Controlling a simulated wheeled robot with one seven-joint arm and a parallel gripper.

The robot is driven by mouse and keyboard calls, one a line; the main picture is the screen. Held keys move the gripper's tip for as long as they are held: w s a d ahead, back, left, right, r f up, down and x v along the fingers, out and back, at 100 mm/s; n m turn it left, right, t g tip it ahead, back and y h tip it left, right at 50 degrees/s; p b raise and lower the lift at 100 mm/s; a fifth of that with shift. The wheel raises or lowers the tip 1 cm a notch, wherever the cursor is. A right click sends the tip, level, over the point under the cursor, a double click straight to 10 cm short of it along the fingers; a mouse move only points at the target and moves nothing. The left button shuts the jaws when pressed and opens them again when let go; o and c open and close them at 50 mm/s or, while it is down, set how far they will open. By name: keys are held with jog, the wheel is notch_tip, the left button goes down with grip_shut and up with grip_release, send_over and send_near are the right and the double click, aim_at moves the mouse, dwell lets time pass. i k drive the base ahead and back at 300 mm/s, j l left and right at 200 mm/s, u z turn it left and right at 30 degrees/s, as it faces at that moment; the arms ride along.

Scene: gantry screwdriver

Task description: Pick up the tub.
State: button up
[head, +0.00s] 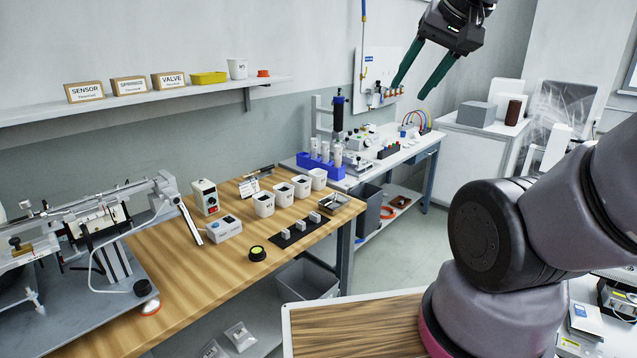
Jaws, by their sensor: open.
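Several small white tubs stand in a slanting row on the wooden bench; the nearest tub (264,205) is at the left end and the farthest tub (318,179) at the right. The nearer ones have dark openings and small labels that I cannot read surely. Another white tub (237,69) stands on the wall shelf, beside a yellow tray (209,77). I cannot tell which one is meant by the tub. My gripper (408,92) is at the top right of the head view, open and empty, its two dark green fingers pointing down-left, apart from all the tubs.
The wooden bench (190,262) also holds a control box (205,197), a black mat with small blocks (297,231) and a metal rig on the left. A blue rack (321,165) stands on the bench behind. Bare wood lies at the bench's front.

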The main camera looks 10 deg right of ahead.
aim_at(318, 180)
jog(key=i+l+u, duration=0.2)
jog(key=i, duration=0.2)
jog(key=i+u, duration=0.2)
jog(key=i, duration=0.2)
jog(key=i+l+u, duration=0.2)
jog(key=i+l, duration=0.1)
jog(key=i, duration=0.05)
